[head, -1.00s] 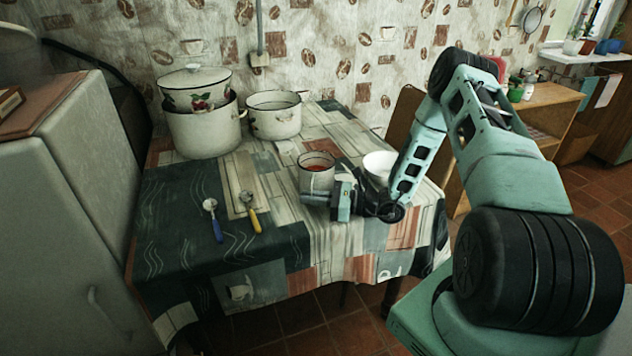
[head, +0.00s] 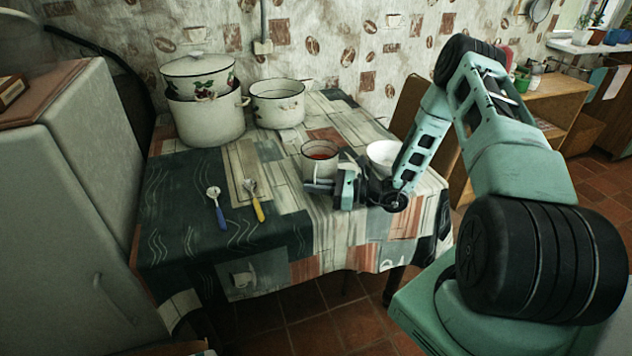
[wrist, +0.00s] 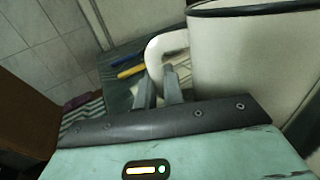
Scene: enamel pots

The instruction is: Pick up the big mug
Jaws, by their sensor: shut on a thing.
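The big mug (head: 319,160) is white enamel with a dark rim and something red inside. It stands upright on the right part of the table in the head view. In the wrist view the mug (wrist: 250,65) fills the upper right, with its white handle (wrist: 157,55) on its left side. My gripper (head: 325,188) is at the near side of the mug. In the wrist view its two fingers (wrist: 160,88) are shut on the handle. The head view does not show clearly whether the mug's base touches the cloth.
A white bowl (head: 383,156) stands close to the right of the mug. Large enamel pots (head: 210,122) and a smaller pot (head: 278,108) stand at the back left.

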